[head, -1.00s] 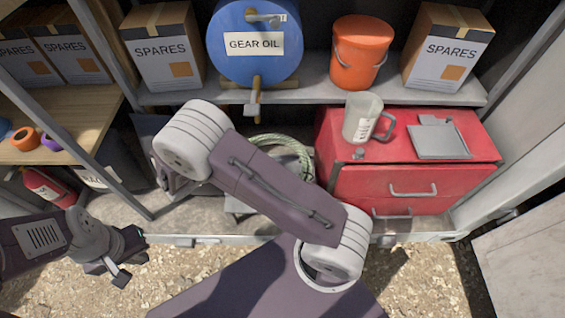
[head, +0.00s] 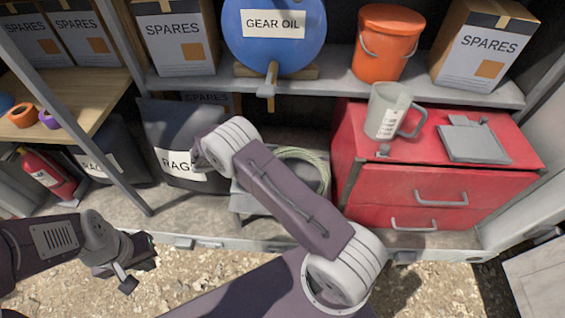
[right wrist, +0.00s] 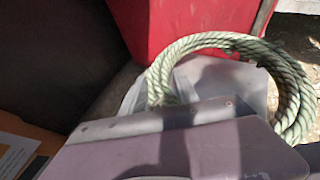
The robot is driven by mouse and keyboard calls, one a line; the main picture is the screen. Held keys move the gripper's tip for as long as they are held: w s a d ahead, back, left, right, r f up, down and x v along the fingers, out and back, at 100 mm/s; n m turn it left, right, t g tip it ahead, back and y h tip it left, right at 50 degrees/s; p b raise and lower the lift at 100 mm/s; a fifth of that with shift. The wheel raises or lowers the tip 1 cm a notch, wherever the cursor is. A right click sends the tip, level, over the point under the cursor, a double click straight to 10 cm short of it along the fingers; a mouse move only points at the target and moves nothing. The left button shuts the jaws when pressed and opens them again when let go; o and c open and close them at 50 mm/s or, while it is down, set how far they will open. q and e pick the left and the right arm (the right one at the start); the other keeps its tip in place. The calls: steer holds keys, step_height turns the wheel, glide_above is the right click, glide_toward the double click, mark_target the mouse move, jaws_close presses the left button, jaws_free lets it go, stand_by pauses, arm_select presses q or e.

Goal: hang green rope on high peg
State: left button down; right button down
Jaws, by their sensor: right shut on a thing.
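The green rope (head: 318,165) is a coil at a low grey stand (head: 245,203), partly hidden behind my right arm. In the right wrist view the pale green coil (right wrist: 293,95) is large and close, and its left end runs down behind my right gripper (right wrist: 165,118). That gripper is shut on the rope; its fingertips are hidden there. In the head view my right arm hides it. My left gripper (head: 137,270) hangs empty at the lower left, its fingers apart, far from the rope. I see no peg in either view.
A red drawer cabinet (head: 420,190) with a measuring jug (head: 390,110) on top stands right of the rope. A black rags bag (head: 175,140) stands left. Above, a shelf (head: 345,88) holds a blue gear oil drum (head: 275,35), an orange bucket (head: 385,42) and spares boxes (head: 485,45).

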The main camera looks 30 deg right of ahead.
step_height(320, 180, down, 6)
steer(key=shift+r+b, duration=0.15)
steer(key=shift+b, duration=0.3)
steer(key=c, duration=0.9)
jaws_free()
